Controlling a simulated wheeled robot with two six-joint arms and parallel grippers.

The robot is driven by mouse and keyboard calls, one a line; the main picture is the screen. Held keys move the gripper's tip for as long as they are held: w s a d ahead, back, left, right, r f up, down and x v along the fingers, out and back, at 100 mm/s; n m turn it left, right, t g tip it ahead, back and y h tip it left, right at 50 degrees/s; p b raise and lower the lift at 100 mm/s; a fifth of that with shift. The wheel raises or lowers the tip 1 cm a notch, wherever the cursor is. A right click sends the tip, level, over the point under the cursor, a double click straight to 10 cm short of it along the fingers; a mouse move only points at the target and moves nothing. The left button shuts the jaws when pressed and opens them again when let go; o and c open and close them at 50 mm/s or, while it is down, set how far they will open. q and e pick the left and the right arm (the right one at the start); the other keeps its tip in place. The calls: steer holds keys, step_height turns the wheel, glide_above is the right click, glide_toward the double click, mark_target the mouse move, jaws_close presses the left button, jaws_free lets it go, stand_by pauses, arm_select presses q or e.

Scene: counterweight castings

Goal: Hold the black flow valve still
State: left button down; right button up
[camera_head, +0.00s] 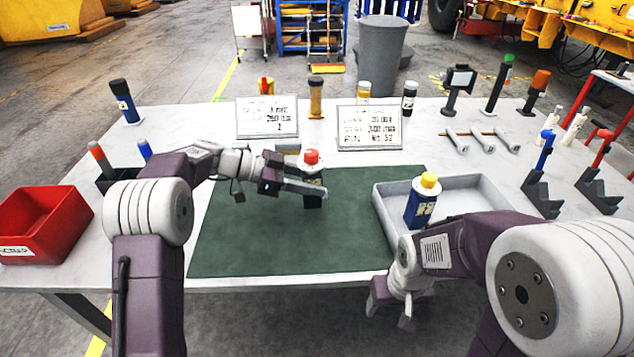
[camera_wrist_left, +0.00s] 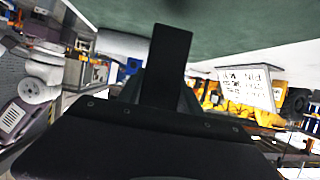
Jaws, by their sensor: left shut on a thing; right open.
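The black flow valve (camera_head: 312,197) has a black body, a pale label and a red knob on top. It is upright over the middle of the green mat (camera_head: 240,235); I cannot tell whether its base touches the mat. My left gripper (camera_head: 308,187) is shut on its body from the left and hides part of it. In the left wrist view a dark upright shape stands in the middle against the green mat; I cannot tell whether it is a finger or the valve. My right gripper (camera_head: 390,314) is open and empty, pointing down in front of the table's front edge.
A grey tray (camera_head: 483,188) at the right holds a blue valve (camera_head: 422,203) with a yellow knob. A red bin (camera_head: 42,222) is at the left. Two sign boards (camera_head: 267,117) (camera_head: 369,127) stand behind the mat. Several tools and stands line the back and right. The mat's front is clear.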

arm_select(q)
steer(key=shift+w+a+f+b, duration=0.25)
steer(key=shift+w+a+f, duration=0.1)
steer(key=shift+a+f, duration=0.15)
steer(key=shift+w+a+f+b, duration=0.3)
steer(key=shift+a+f, duration=0.1)
steer(key=shift+a, duration=0.2)
steer(key=shift+f+b, duration=0.85)
steer(key=shift+b, duration=0.25)
steer(key=shift+r, duration=0.1)
steer(key=shift+s+f+b, duration=0.1)
steer(key=shift+f+b, duration=0.2)
steer(key=shift+b, duration=0.45)
stand_by(0.9)
steer(key=c, duration=1.5)
jaws_free()
steer(key=shift+f, duration=0.1)
jaws_close()
